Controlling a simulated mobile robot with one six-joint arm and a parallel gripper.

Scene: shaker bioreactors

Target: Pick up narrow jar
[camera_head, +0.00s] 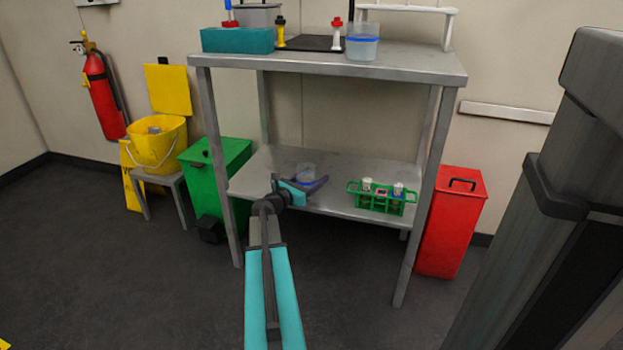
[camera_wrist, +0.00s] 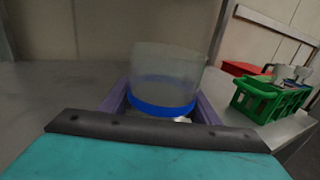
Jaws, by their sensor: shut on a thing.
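The narrow jar (camera_wrist: 165,75) is a clear, see-through cup with a blue band low on its side. In the wrist view it stands upright between the purple fingers of my gripper (camera_wrist: 163,105), which are shut on it. In the head view the jar (camera_head: 306,171) is faint, above the lower shelf (camera_head: 275,165) of the metal table. My gripper (camera_head: 312,185) reaches in there from the front. I cannot tell whether the jar's base touches the shelf.
A green rack (camera_head: 382,197) with capped tubes stands to the right on the same shelf. Table legs (camera_head: 415,200) flank the shelf. The tabletop (camera_head: 300,63) above holds a teal box (camera_head: 237,40) and another clear jar (camera_head: 362,46). A green bin (camera_head: 216,172) and red bin (camera_head: 450,222) stand beside the table.

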